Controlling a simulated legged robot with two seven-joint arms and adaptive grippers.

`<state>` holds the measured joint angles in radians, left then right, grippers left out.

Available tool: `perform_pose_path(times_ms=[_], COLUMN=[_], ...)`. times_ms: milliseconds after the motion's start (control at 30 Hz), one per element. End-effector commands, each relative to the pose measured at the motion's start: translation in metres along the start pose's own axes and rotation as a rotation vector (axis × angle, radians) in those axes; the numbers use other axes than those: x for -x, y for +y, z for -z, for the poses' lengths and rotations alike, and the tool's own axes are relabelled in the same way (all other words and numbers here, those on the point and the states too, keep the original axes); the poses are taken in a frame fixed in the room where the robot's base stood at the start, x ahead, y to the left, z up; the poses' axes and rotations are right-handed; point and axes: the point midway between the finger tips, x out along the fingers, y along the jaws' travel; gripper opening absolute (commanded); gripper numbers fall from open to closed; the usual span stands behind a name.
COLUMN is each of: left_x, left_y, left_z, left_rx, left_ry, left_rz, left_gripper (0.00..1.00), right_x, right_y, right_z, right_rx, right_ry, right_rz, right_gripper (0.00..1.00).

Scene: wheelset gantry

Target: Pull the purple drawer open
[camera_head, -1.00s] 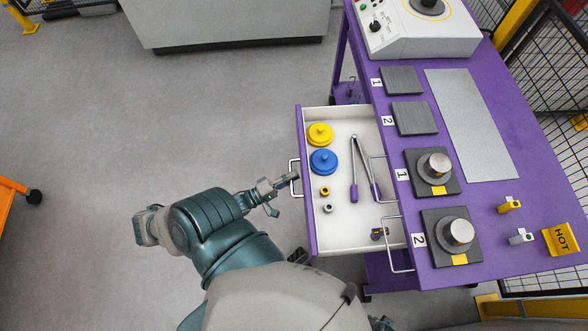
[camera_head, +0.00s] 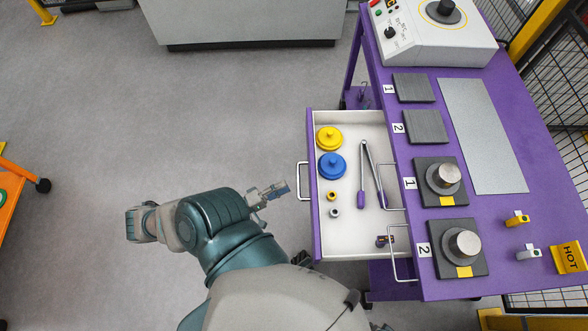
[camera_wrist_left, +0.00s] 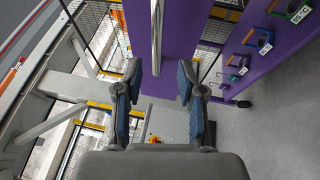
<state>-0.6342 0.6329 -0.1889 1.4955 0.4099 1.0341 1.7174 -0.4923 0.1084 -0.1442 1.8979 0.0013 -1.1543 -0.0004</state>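The purple drawer (camera_head: 314,225) is pulled out from the left side of the purple cart, and its white inside shows. Its silver bar handle (camera_head: 302,182) is on the purple front. My left gripper (camera_head: 274,190) is just left of the handle in the head view, with a small gap between them. In the left wrist view the gripper (camera_wrist_left: 160,85) is open, its two fingers well apart and nothing between the pads. The handle bar (camera_wrist_left: 156,35) shows ahead of the fingers, against the purple front (camera_wrist_left: 180,50). My right gripper is not in view.
The drawer holds a yellow lidded piece (camera_head: 329,138), a blue one (camera_head: 331,166), tongs (camera_head: 363,170) and small rings. The cart top (camera_head: 510,220) carries plates, weights and a control box (camera_head: 435,35).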

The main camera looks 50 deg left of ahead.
Motion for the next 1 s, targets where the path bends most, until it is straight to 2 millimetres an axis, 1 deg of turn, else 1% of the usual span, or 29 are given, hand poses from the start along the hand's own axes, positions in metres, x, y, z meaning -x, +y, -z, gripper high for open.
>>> perform_pose_path(times_ms=[33, 100, 200, 300, 433, 1000], left_x=[0.012, 0.026, 0.040, 0.049, 0.053, 0.052], left_y=[-0.001, -0.001, -0.002, -0.002, -0.002, -0.003], left_z=[0.000, 0.000, 0.001, 0.000, 0.001, 0.000], left_rx=[0.000, 0.001, 0.001, 0.002, 0.002, -0.006], left_ry=[0.001, 0.001, 0.001, 0.001, 0.001, 0.003], left_rz=[0.005, 0.005, 0.005, 0.004, 0.003, 0.009], left_gripper=[0.39, 0.39, 0.39, 0.39, 0.39, 0.39], right_x=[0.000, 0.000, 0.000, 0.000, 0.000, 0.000], right_y=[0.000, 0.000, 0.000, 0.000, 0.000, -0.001], right_z=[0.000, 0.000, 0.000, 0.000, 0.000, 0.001], right_rx=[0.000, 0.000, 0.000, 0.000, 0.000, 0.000], right_ry=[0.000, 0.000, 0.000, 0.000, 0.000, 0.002], right_rz=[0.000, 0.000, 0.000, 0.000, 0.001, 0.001], right_gripper=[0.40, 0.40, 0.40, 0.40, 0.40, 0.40])
